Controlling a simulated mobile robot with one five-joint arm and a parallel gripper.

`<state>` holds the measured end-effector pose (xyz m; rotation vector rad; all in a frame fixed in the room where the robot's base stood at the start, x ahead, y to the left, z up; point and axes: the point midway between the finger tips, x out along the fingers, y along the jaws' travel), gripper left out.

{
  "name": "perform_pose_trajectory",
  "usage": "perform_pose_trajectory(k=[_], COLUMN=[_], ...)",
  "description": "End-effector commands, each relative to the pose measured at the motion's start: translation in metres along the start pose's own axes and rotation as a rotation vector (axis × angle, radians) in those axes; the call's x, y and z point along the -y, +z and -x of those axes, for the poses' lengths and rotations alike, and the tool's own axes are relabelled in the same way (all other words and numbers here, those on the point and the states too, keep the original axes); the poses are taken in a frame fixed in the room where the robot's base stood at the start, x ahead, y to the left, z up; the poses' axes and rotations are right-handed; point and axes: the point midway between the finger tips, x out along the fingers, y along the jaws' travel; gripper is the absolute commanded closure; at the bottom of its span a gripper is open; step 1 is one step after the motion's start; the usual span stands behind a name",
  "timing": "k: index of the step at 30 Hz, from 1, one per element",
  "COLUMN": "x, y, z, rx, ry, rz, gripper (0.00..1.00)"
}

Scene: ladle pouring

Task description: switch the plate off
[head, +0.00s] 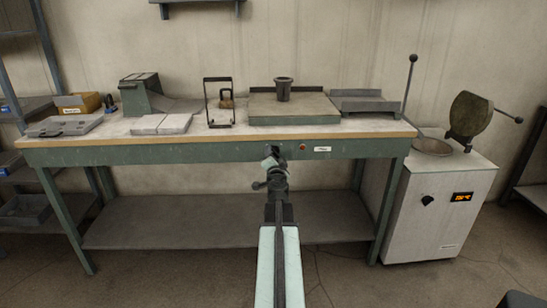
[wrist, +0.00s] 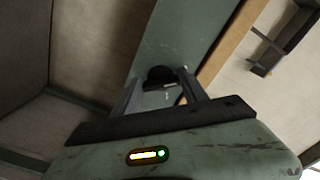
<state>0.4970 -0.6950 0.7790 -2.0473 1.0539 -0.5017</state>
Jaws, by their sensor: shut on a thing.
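The plate (head: 265,119) is a flat grey-green slab on the bench top, with a dark cup-shaped pot (head: 283,90) standing on it. Below it, the bench's green front rail carries a small red light (head: 303,147) and a white label (head: 322,149). My gripper (head: 271,158) is up against this rail, left of the red light. In the wrist view a round black knob (wrist: 160,76) on the green rail sits between my two fingers, and my gripper is shut on it. In the head view my gripper hides the knob. Its pointer direction cannot be told.
The bench top (head: 225,128) also holds a wire-frame stand (head: 207,103), grey slabs (head: 162,124), a green sloped block (head: 141,94) and a grey tray (head: 362,103). A white furnace (head: 437,215) with an orange display and raised lid (head: 467,113) stands at right. A lower shelf (head: 170,222) runs beneath.

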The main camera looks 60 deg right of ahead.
Motion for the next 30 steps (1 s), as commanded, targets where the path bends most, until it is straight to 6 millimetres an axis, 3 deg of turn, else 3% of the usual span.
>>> perform_pose_trajectory(k=[9,24,25,26,30], x=[-0.0002,0.0001,0.0002,0.0001,-0.0001], y=[0.0014,0.0016,0.0016,0.0016,0.0011], z=[0.0010,0.0008,0.0008,0.0007,0.0005], rx=[0.002,0.003,0.003,0.003,0.002], ry=[-0.002,-0.003,-0.003,-0.003,-0.002], rz=[0.102,0.121,0.121,0.121,0.120], gripper=[0.90,0.90,0.46,0.40,0.40])
